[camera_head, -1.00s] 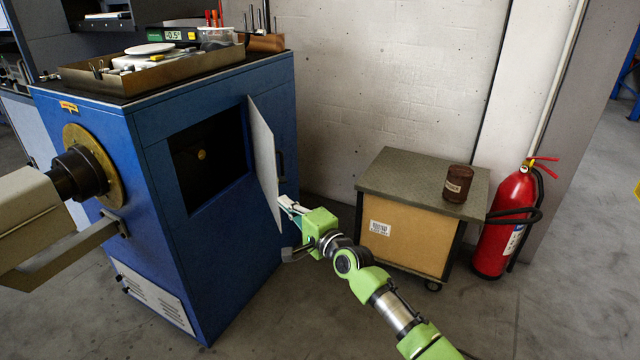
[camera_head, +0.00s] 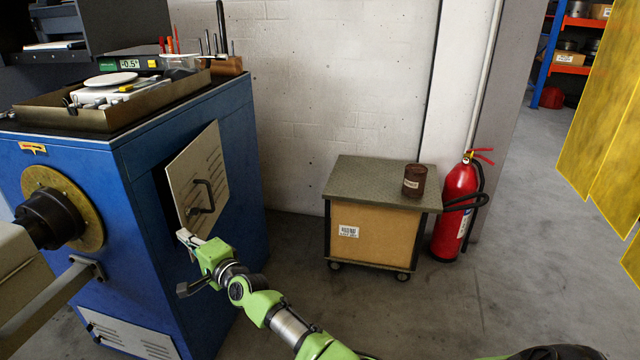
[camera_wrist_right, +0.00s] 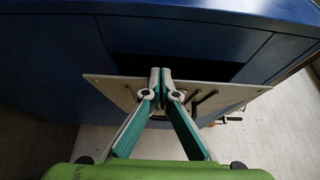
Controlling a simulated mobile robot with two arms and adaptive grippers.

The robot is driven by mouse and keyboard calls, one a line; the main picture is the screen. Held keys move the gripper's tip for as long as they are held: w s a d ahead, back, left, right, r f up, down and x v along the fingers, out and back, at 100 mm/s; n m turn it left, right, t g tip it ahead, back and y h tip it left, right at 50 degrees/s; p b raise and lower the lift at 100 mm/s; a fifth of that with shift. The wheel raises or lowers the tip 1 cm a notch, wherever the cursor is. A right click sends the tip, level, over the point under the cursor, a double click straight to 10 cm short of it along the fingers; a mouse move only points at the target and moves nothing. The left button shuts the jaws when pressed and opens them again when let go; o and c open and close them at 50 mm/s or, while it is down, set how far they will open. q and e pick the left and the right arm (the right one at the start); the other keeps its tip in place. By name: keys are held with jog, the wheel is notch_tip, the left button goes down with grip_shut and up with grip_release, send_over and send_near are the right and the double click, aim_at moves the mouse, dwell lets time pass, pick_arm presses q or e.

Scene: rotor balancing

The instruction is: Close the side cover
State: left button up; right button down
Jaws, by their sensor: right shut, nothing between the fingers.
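The side cover (camera_head: 200,176) is a light grey vented panel with a dark handle, hinged on the side of the blue machine (camera_head: 130,200). It stands slightly open, with a narrow dark gap at its left edge. My right gripper (camera_head: 184,236) is shut and empty, with its fingertips at the lower left part of the cover. In the right wrist view the closed fingertips (camera_wrist_right: 160,78) overlap the cover (camera_wrist_right: 112,88), and the dark opening shows beyond its edge. Whether they touch it I cannot tell. My left gripper is not in view.
A cart (camera_head: 372,182) with a dark brown can (camera_head: 414,180) stands at the right, beside a red fire extinguisher (camera_head: 458,205). A tray of tools (camera_head: 110,120) sits on the machine. Yellow strips (camera_head: 606,120) hang at the right edge.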

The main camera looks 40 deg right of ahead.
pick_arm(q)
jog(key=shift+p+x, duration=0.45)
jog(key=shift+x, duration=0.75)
pick_arm(e)
jog(key=shift+w+a+m+h, duration=0.5)
jog(key=shift+w+a+h, duration=0.3)
jog(key=shift+w+a, duration=0.35)
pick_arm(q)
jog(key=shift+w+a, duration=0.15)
